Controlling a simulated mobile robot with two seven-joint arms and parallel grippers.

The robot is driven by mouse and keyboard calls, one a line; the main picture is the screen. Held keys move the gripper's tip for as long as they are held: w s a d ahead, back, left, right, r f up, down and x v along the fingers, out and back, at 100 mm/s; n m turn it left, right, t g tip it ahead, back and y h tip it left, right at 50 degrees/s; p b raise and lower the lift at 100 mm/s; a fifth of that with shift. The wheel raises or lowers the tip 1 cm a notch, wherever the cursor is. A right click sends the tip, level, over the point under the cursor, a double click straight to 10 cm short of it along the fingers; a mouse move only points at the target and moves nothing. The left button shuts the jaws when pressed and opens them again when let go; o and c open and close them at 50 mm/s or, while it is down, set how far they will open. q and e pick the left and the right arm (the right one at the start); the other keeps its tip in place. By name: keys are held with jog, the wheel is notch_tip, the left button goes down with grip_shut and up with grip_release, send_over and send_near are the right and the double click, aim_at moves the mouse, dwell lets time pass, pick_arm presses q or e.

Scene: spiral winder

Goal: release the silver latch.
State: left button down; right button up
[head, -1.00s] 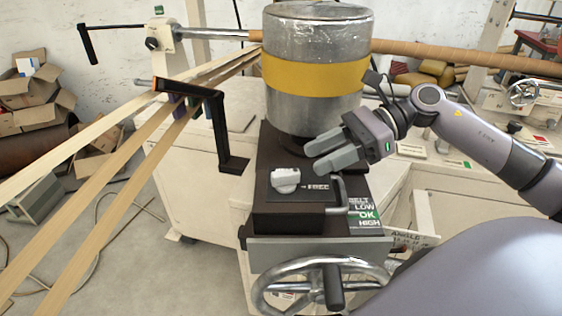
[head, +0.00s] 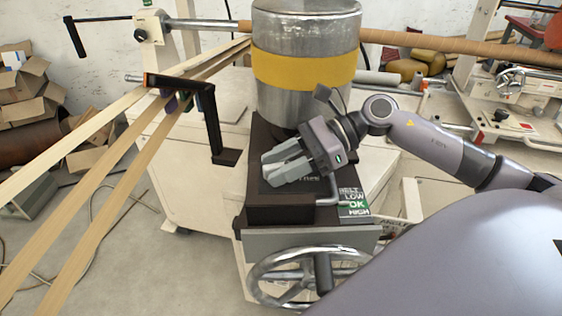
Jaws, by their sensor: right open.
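The silver latch is on top of the dark box (head: 282,213) below the metal drum. It is hidden now behind my right gripper (head: 270,167), or cannot be told apart from its grey fingers. The fingers are open and point left and down over the latch's place on the box top. I cannot tell whether they touch it. Part of the "FREE" label (head: 309,179) shows just right of the fingers. My left gripper is not in view.
The metal drum (head: 304,105) with a yellow band stands right behind the gripper. A black crank arm (head: 212,120) rises at the left, near tan strips (head: 95,160). A bent handle (head: 330,191), a belt gauge (head: 354,203) and a handwheel (head: 262,284) are near the box.

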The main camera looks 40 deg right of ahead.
grip_shut()
jog(key=shift+s+f+m+t, duration=0.1)
jog(key=shift+f+m+t, duration=0.05)
jog(key=shift+m+t, duration=0.25)
jog(key=shift+m+t+h, duration=0.8)
jog(key=shift+m+t, duration=0.2)
grip_release()
jog(key=shift+d, duration=0.1)
